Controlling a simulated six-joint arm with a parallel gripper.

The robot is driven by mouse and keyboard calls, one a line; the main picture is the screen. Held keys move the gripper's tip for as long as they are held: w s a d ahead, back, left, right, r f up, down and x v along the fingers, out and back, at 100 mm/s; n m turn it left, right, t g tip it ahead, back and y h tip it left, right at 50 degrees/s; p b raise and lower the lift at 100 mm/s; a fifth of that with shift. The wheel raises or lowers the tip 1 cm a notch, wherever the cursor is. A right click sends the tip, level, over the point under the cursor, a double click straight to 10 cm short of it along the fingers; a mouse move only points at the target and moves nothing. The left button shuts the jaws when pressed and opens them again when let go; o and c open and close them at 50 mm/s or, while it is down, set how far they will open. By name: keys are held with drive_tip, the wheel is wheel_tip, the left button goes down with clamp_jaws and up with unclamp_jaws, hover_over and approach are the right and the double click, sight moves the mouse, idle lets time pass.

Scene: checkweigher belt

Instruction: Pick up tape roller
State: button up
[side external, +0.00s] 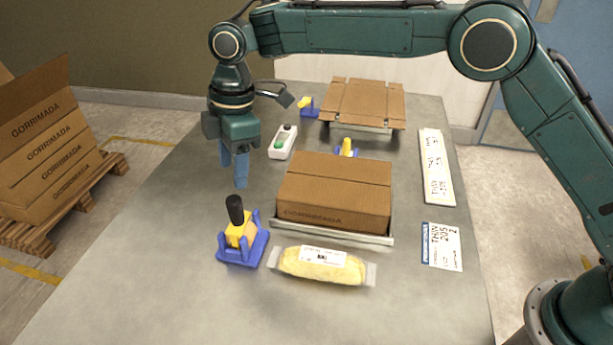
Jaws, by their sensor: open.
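The tape roller (238,231) has a yellow body and a black handle that points up. It sits in a blue cradle (249,254) at the front left of the grey table. My gripper (234,173) has blue fingers pointing down, open with nothing between them. It hangs above the table, higher in the picture than the roller's handle and apart from it. Its exact height over the table is hard to tell.
A closed brown carton (335,190) stands on a metal platform right of the roller, with a yellow wrapped pack (322,264) in front. A white button box (283,142), a flat-flapped carton (363,100) and printed cards (442,246) lie around. The table's left front is clear.

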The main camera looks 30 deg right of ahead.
sight(233, 198)
drive_tip(key=shift+a+f, duration=0.15)
drive_tip(key=shift+f, duration=0.7)
drive_tip(key=shift+a+f, duration=0.1)
drive_tip(key=shift+f, duration=0.75)
drive_tip(key=shift+s+a+f, duration=0.1)
drive_tip(key=shift+a+f, duration=0.1)
drive_tip(key=shift+f, duration=1.1)
drive_tip(key=shift+a+f, duration=0.2)
drive_tip(key=shift+f, duration=1.05)
drive_tip(key=c, duration=1.1)
clamp_jaws()
drive_tip(key=shift+r, duration=0.15)
